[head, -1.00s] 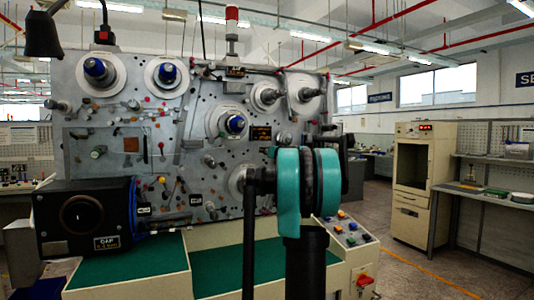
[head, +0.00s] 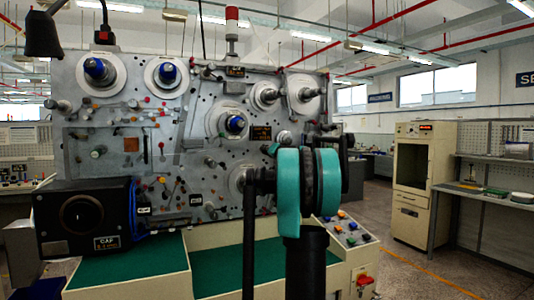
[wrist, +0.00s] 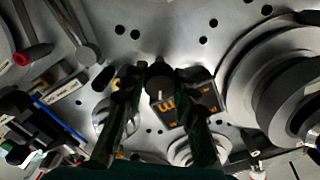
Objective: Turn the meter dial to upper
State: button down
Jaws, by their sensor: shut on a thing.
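In the wrist view, the meter dial (wrist: 158,88) is a small dark round knob with a short pale mark on its face. Beside it is a black plate with orange lettering (wrist: 198,103), partly covered by the right finger. My gripper (wrist: 160,77) has its two dark fingers on either side of the dial, shut on it. In the head view, my teal and black arm stands in front of the panel. My fingertips and the dial cannot be made out there.
The grey machine panel (head: 120,195) carries several spindles, knobs and small levers close together. A large spindle (wrist: 275,80) is right of my gripper in the wrist view; rods with a red tip (wrist: 22,58) are at left. A black box (head: 85,217) stands at lower left.

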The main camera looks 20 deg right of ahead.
jog(key=m, duration=0.5)
jog(key=shift+m, duration=2.6)
jog(key=c, duration=1.2)
grip_release()
jog(key=shift+s, duration=0.1)
jog(key=s, duration=1.1)
jog(key=shift+s+d, duration=0.25)
jog(key=shift+s, duration=0.15)
